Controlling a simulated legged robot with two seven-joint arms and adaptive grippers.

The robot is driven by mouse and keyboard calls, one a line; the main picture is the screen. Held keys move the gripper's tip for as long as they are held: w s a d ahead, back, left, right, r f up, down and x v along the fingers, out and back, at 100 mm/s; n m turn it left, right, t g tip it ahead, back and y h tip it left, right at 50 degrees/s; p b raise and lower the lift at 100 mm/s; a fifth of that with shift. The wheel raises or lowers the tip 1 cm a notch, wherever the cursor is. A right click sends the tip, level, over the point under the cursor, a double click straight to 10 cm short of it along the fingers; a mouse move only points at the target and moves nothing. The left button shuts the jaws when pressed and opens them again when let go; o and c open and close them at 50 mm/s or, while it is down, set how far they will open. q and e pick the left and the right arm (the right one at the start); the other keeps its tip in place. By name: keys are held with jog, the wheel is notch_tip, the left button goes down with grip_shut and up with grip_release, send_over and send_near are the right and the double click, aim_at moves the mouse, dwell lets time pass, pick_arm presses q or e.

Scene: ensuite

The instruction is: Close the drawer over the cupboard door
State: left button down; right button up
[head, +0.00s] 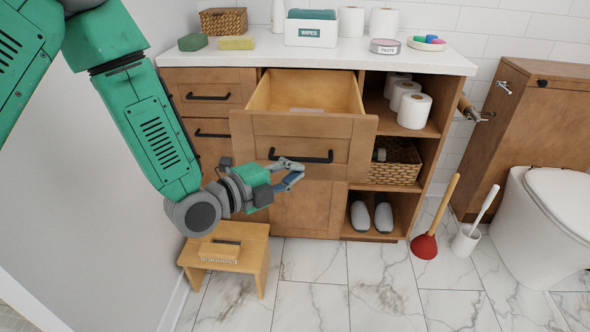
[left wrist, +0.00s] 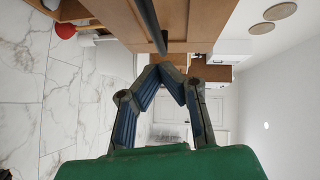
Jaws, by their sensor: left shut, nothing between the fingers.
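The cupboard door (head: 308,212) below is closed. My left gripper (head: 301,170) is shut and empty, in front of the drawer front's lower part, near the handle's left half. In the left wrist view its fingertips (left wrist: 165,70) meet close to the handle; I cannot tell whether they touch it. My right gripper is not in view.
A small wooden stool (head: 262,258) with a brush on it stands below my left arm. A red plunger (head: 425,245), toilet brush and toilet (head: 555,215) are at the right. Slippers and paper rolls fill open shelves. The tiled floor in front is mostly clear.

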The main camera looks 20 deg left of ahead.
pick_arm(q)
jog(key=shift+w+a+f, duration=0.15)
jog(key=shift+w+a, duration=0.2)
jog(key=shift+w, duration=0.3)
jog(key=shift+w+a+f, duration=0.15)
jog(key=shift+w+a, duration=0.15)
jog(key=shift+w, duration=0.3)
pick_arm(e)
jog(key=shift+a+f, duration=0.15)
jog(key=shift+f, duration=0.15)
pick_arm(q)
jog(key=shift+d, duration=0.1)
